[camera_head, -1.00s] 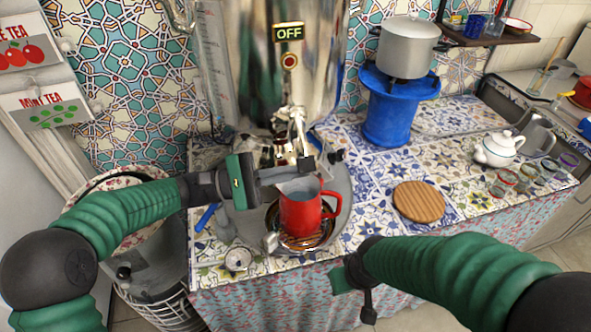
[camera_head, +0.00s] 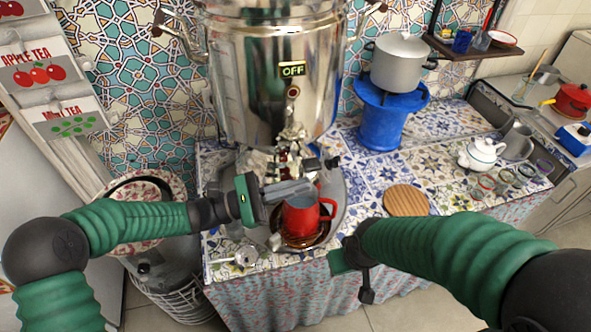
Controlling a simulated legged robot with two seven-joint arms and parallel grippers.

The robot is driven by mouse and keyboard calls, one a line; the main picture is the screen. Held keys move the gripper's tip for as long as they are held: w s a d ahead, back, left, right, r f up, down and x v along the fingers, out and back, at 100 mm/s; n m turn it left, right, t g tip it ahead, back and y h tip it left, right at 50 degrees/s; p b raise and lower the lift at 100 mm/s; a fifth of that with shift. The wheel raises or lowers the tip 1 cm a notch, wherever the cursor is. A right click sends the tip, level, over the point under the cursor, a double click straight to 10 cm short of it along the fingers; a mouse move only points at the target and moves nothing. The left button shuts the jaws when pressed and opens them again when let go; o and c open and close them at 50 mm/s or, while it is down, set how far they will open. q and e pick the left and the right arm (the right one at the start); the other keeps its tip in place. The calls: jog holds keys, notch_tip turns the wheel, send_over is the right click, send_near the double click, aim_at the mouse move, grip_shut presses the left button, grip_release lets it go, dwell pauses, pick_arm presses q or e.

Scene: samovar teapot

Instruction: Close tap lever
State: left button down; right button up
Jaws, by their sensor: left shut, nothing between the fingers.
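The shiny samovar (camera_head: 240,85) stands at the back of the tiled counter. Its metal tap (camera_head: 292,137) sticks out low at the front. A dark handle-like part (camera_head: 322,163) shows beside the tap at its right; I cannot tell for sure whether it is the lever. A red mug (camera_head: 300,218) stands upright below on a round brown dish. My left gripper (camera_head: 308,188) is shut and empty, just below the tap and over the mug's rim. Contact with the tap is unclear. My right gripper (camera_head: 347,262) is at the counter's front edge, its fingers mostly hidden.
A wooden round board (camera_head: 405,200) lies right of the mug. A grey pot (camera_head: 399,62) sits on a blue stand (camera_head: 382,115) behind. A white teapot (camera_head: 482,153) and several small glasses stand at the right. A small metal strainer-like item (camera_head: 246,255) lies at the front left.

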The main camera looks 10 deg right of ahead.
pick_arm(q)
jog(key=r+n+p, duration=0.1)
jog(key=p, duration=0.1)
jog(key=r+n+t+p, duration=0.1)
jog(key=n+p, duration=0.1)
jog(key=p, duration=0.1)
jog(key=s+r+n+p, duration=0.1)
jog(key=n+p, duration=0.1)
jog(key=shift+d+r+t, duration=0.1)
jog(key=shift+r+t, duration=0.2)
jog(key=shift+t, duration=0.1)
jog(key=shift+d, duration=0.15)
jog(key=shift+f, duration=0.1)
